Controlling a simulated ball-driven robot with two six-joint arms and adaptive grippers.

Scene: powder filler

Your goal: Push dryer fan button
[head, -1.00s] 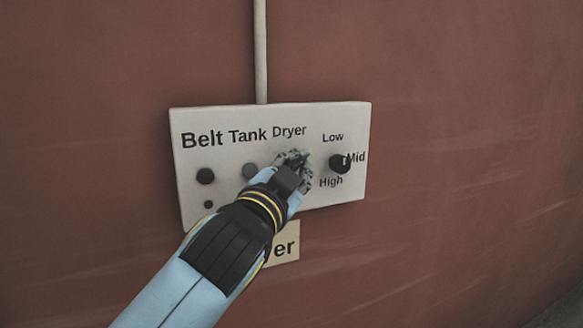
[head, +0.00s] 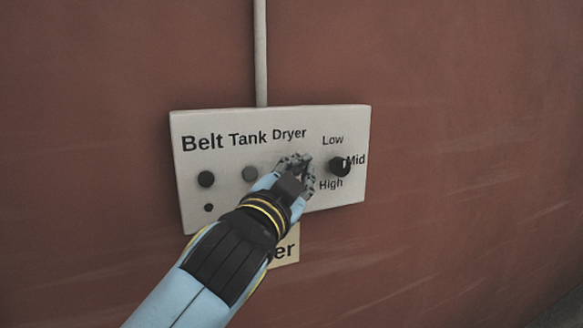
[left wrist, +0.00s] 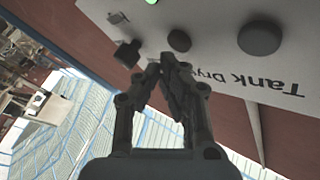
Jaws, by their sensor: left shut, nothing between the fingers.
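A pale control panel (head: 225,195) on a red-brown wall bears the labels Belt, Tank and Dryer. My left gripper (head: 302,161) is shut and empty, in front of the panel under the Dryer label. In the head view it hides the dryer button. The left wrist view shows the panel upside down, with the dark round dryer button (left wrist: 179,40) just beyond the shut fingertips (left wrist: 166,64). I cannot tell whether the tips touch the panel. My right gripper is not in view.
The belt button (head: 206,179) and tank button (head: 250,174) are to the left. A black selector knob (head: 339,166) marked Low, Mid, High is close on the right. A green light (left wrist: 151,2) shows at the wrist view's top edge. A vertical pipe (head: 261,60) meets the panel top.

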